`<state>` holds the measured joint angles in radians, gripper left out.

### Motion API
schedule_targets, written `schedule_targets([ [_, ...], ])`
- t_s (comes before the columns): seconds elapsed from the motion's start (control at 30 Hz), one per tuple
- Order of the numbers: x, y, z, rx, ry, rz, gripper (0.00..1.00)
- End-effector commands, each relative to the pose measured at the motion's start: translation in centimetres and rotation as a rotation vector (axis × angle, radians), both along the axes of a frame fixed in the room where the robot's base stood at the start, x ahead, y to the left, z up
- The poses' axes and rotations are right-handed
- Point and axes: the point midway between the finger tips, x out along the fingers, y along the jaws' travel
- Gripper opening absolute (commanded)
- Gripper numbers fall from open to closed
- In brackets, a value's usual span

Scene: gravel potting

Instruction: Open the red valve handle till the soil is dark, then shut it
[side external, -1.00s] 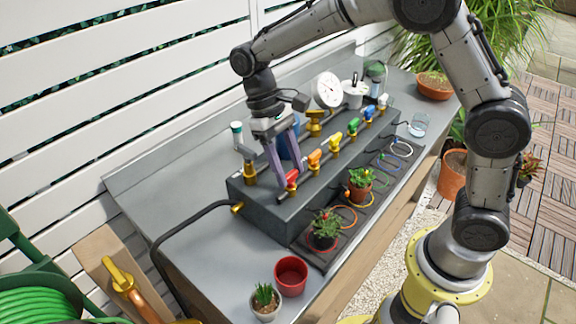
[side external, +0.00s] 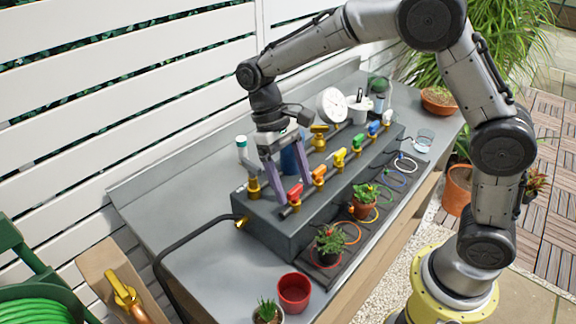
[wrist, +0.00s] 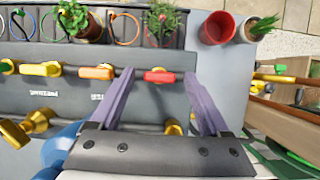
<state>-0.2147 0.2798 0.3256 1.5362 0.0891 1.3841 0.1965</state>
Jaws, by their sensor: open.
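The red valve handle (side external: 295,191) is first in a row of coloured handles on the grey manifold box (side external: 262,212). In the wrist view the red handle (wrist: 159,76) lies lengthwise along the pipe, like the orange one beside it. My gripper (side external: 294,197) is open and points down at it. In the wrist view my gripper (wrist: 159,76) has one finger on each side of the red handle, with gaps visible. A potted plant (side external: 327,243) stands in a red loop in front of the box; its soil is mostly hidden by leaves, so its shade is unclear.
Orange (side external: 319,173), yellow (side external: 340,157), green and blue handles follow along the pipe. A tall brass fitting (side external: 253,183) stands left of my fingers. A red pot (side external: 294,290) and a small potted plant (side external: 267,312) stand at the bench's front left.

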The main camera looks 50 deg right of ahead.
Motion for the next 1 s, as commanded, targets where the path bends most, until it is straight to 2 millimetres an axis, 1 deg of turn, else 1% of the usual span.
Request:
schedule_targets([
  [0.17,0.9,0.0,1.9,0.001,-0.005,0.0,0.8],
  [0.4,2.9,0.0,6.7,0.002,-0.007,-0.001,0.8],
  [0.6,4.4,-0.1,10.3,0.001,-0.005,0.0,0.8],
  [0.8,5.1,-0.1,12.2,0.0,-0.004,-0.001,0.8],
  [1.0,5.3,-0.1,12.7,0.0,-0.003,-0.001,0.8],
])
